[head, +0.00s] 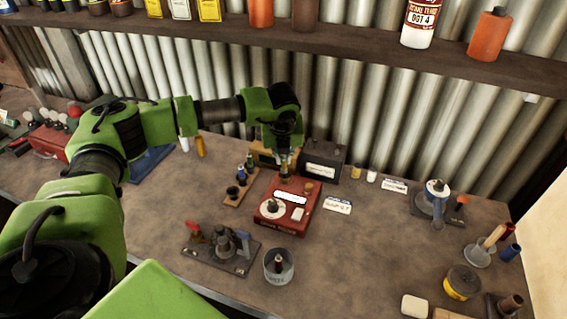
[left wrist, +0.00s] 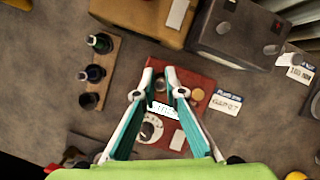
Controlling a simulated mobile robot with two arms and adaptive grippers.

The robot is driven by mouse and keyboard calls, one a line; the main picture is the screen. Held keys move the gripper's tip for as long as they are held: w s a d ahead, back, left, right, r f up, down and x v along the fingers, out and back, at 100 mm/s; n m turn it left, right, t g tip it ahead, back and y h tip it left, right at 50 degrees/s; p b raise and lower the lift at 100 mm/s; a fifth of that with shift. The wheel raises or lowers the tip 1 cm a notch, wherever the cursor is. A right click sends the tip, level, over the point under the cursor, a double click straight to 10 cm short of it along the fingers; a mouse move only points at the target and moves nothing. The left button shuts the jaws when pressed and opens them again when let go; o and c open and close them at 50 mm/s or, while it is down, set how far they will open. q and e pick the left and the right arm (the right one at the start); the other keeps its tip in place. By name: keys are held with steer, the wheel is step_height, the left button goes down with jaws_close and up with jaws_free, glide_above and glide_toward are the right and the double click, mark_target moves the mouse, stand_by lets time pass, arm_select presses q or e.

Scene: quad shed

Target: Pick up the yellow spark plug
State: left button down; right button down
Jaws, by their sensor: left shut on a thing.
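My left gripper (head: 285,172) is shut and points down above the red box with a dial (head: 269,220). In the left wrist view its fingertips (left wrist: 160,76) are close together over that box. What it grips is mostly hidden by the fingers; it appears to be the yellow spark plug, though its colour does not show clearly. A wooden rack (head: 229,204) to the left holds dark plugs with green and blue parts. The rack also shows in the left wrist view (left wrist: 107,68), with no yellow plug seen in it. My right gripper is not in view.
A dark battery-like box (head: 323,163) and a brown box (left wrist: 145,18) stand behind the red box. A grey metal fixture (head: 221,250) and a round tin (head: 279,266) are in front. A shelf (head: 345,40) runs above.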

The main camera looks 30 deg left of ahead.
arm_select(q)
steer(key=s+d+r+b, duration=0.6)
steer(key=s+d+r, duration=0.2)
steer(key=s+r, duration=0.3)
steer(key=shift+s+r+b, duration=0.2)
steer(key=shift+s+b, duration=0.15)
steer(key=shift+b, duration=0.05)
